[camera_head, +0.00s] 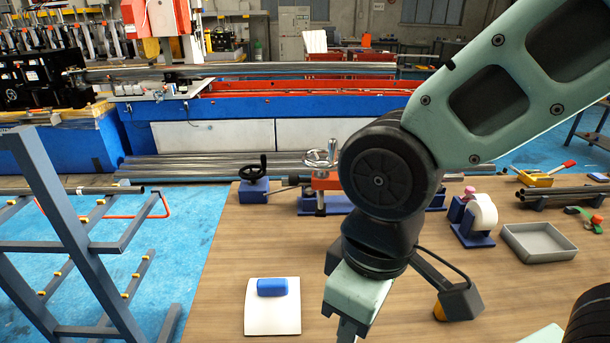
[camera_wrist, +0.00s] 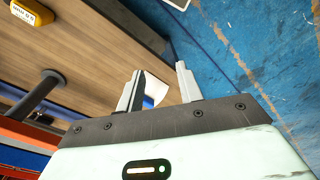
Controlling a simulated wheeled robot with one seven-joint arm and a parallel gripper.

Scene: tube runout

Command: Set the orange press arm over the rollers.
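The orange press arm (camera_head: 325,182) is in the head view, near the table's back edge, beside a silver handwheel (camera_head: 321,157) and above a blue base (camera_head: 338,204). My arm covers its right part, and the rollers cannot be made out behind it. My gripper points down over the front of the table, apart from the press arm; its fingers run off the bottom edge of the head view. In the wrist view my gripper (camera_wrist: 159,84) has its two fingers spread, with nothing between them.
A white pad (camera_head: 272,321) with a blue block (camera_head: 272,287) lies front left. A black handwheel unit (camera_head: 252,190) stands left of the press arm. A white-roll dispenser (camera_head: 478,219) and grey tray (camera_head: 540,242) are right. A grey rack (camera_head: 80,235) stands left of the table.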

